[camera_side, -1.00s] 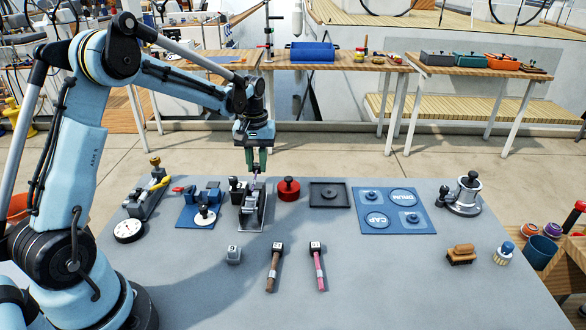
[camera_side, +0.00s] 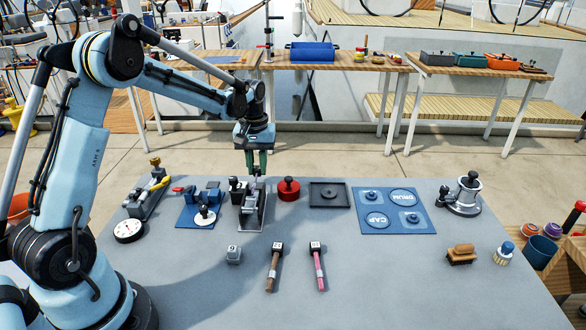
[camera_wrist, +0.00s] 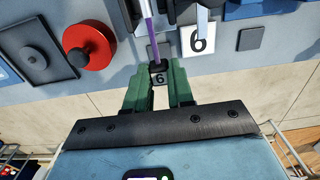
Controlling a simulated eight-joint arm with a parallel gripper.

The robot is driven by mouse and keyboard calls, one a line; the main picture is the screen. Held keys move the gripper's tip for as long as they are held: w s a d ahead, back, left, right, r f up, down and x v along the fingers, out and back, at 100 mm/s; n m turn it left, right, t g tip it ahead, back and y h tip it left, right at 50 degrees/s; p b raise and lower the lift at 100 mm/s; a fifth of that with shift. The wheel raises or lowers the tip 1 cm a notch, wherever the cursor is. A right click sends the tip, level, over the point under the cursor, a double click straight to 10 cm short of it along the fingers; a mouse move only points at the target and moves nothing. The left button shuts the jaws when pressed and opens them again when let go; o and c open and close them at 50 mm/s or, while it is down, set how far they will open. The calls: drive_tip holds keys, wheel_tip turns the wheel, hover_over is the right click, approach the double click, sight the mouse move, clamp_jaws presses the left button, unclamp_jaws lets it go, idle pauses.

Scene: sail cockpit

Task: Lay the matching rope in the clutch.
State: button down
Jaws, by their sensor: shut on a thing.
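My gripper (camera_side: 257,173) is over the back of the clutch (camera_side: 250,210), a narrow dark-and-metal fitting in the table's left half. In the wrist view my green fingers (camera_wrist: 159,78) are shut on the black end, tagged 6, of a purple rope (camera_wrist: 151,32). The rope runs away from my fingers beside a white plate marked 6 (camera_wrist: 198,42). I cannot tell whether it lies fully inside the clutch. A brown rope (camera_side: 274,268) and a pink rope (camera_side: 319,268), both with tagged black ends, lie on the table in front.
A small number block (camera_side: 233,256) stands left of the brown rope. A red knobbed disc (camera_side: 289,189) and a dark square tray (camera_side: 329,196) are right of the clutch. A blue fitting (camera_side: 202,205) is close on its left.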

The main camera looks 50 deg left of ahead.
drive_tip(key=shift+f, duration=1.65)
drive_tip(key=c, duration=0.7)
unclamp_jaws()
drive_tip(key=shift+s+a, duration=0.1)
drive_tip(key=shift+c, duration=0.2)
drive_tip(key=shift+c, duration=0.3)
drive_tip(key=shift+o, duration=0.9)
drive_tip(key=shift+r, duration=3.6)
